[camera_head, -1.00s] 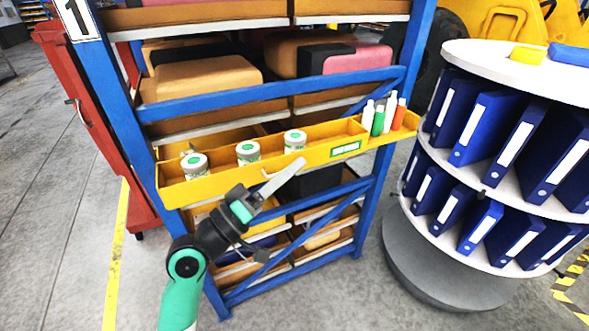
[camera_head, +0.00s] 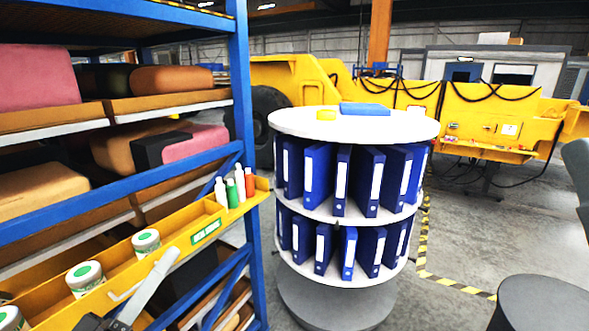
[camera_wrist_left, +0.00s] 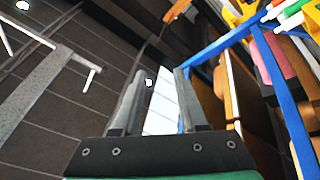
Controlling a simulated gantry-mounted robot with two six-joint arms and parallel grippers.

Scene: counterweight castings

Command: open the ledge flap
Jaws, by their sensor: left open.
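The yellow ledge (camera_head: 188,248) runs along the front of the blue rack in the head view, its left end cut off by the frame. Its front face stands upright and carries a green label (camera_head: 206,232). A thin pale handle-like bar (camera_head: 122,294) shows at the front face. My left gripper (camera_head: 150,284) is in front of the ledge near this bar, partly cut off at the bottom edge; I cannot tell whether it touches. In the left wrist view its two fingers (camera_wrist_left: 157,88) are apart with nothing between them. My right gripper is not in view.
The rack (camera_head: 242,110) holds brown and pink castings. A round shelf (camera_head: 290,123) with blue binders stands to the right. A dark round-topped object (camera_head: 545,300) is at the bottom right.

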